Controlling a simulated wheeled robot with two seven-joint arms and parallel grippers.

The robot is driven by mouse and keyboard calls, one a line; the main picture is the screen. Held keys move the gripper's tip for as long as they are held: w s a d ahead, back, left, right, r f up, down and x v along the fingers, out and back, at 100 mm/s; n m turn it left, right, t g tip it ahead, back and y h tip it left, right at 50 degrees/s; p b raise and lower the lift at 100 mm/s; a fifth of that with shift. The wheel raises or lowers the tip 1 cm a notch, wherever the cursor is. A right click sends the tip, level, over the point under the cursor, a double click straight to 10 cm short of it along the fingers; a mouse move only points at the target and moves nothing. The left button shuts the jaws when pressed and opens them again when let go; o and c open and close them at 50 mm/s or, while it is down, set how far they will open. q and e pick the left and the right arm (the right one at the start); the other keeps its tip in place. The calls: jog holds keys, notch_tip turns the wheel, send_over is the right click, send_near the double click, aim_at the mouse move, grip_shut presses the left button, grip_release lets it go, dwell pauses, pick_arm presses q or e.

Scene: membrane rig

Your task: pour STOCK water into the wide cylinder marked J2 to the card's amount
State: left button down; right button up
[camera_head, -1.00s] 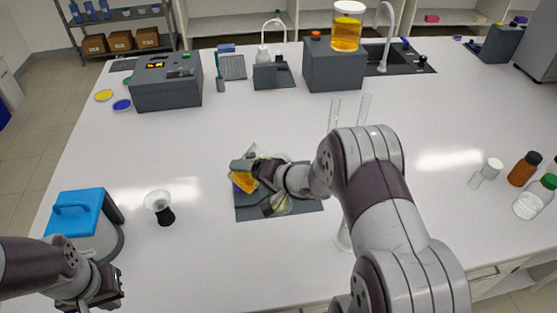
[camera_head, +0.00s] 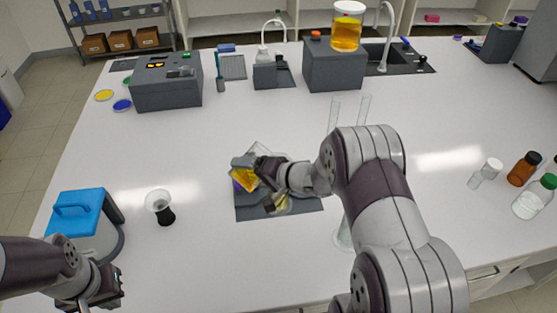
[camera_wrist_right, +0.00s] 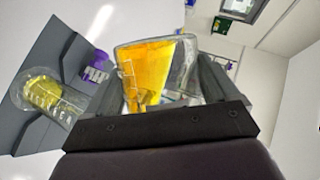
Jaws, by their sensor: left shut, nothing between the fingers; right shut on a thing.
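My right gripper (camera_head: 258,170) is shut on a clear glass vessel (camera_wrist_right: 150,70) of yellow-orange liquid. It holds it tilted over the dark mat (camera_head: 250,214); the vessel also shows in the head view (camera_head: 244,179). I cannot read J2, STOCK or a card. My left gripper (camera_head: 108,290) is shut and empty at lower left.
A blue-lidded device (camera_head: 78,215) and a dark-based glass cup (camera_head: 159,205) stand at left. An amber jar (camera_head: 346,28) sits on a grey box (camera_head: 333,70) at the back. Bottles (camera_head: 524,168) (camera_head: 534,198) stand at right. A purple item (camera_wrist_right: 95,66) is near the mat.

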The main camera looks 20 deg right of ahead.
jog(key=shift+r+m+y, duration=0.3)
dwell(0.8)
jog(key=shift+w+d+r+p, duration=0.15)
jog(key=shift+d+p, duration=0.1)
jog(key=shift+p, duration=0.15)
jog(key=f+b, duration=0.1)
jog(key=f+n+h+b, duration=0.1)
jog(key=shift+a+f+n, duration=0.3)
jog(key=shift+a, duration=0.1)
jog(key=shift+h, duration=0.4)
jog(key=shift+f+n+h+b, duration=0.4)
jog(key=shift+f+n+b, duration=0.3)
jog(key=shift+b, duration=0.3)
jog(key=shift+f+t+b, duration=0.25)
jog(key=shift+t+b, duration=0.05)
jog(key=shift+b, duration=0.1)
jog(key=shift+d+r+h, duration=0.1)
jog(key=shift+h, duration=0.2)
